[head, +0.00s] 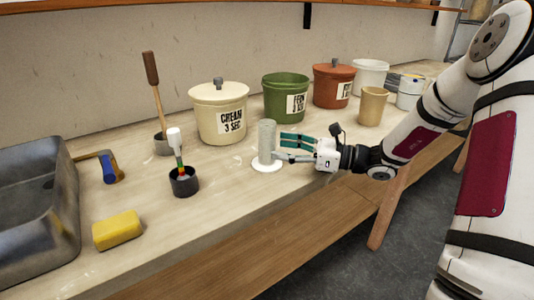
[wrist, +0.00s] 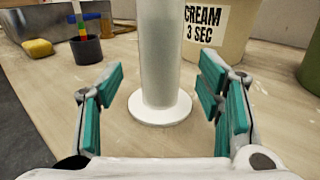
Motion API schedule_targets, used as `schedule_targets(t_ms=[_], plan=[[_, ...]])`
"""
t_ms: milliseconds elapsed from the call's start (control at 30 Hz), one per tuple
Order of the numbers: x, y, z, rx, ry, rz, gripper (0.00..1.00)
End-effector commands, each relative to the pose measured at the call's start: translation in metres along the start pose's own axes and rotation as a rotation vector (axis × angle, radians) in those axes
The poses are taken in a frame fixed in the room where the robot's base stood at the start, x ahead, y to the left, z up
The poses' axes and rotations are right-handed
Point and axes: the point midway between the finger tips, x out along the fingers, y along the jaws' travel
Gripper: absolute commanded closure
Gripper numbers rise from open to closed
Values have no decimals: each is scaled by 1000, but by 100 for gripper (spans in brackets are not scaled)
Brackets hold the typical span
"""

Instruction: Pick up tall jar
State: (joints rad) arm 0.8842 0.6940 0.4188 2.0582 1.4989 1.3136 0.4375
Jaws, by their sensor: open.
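The tall jar is a narrow pale cylinder (head: 267,138) on a round white base, standing upright on the bench. In the wrist view the jar (wrist: 159,55) rises out of the top of the picture, with its base disc flat on the wood. My gripper (head: 280,148) comes in from the right, level and low over the bench. In the wrist view my gripper (wrist: 163,95) is open, with one teal-padded finger on each side of the jar's lower part. Gaps show between both pads and the jar. The jar's top is out of the wrist view.
A cream bucket (head: 218,122) stands close behind the jar, with green (head: 284,105) and terracotta (head: 332,90) buckets farther right. A black cup (head: 184,184) with a brush, a yellow sponge (head: 117,230) and a grey sink (head: 36,190) are left. Bare bench lies in front.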

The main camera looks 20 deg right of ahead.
Motion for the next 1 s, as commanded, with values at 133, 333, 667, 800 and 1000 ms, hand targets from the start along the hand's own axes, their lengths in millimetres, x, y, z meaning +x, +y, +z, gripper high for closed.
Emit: schedule_targets(t_ms=[133,333,667,800,1000], plan=[[13,1,-1,-1,-2,5,40],[42,0,-4,-2,-1,5,40],[51,0,-2,-1,-1,1,42],[51,0,-2,-1,0,1,74],[51,0,-2,-1,-1,2,100]])
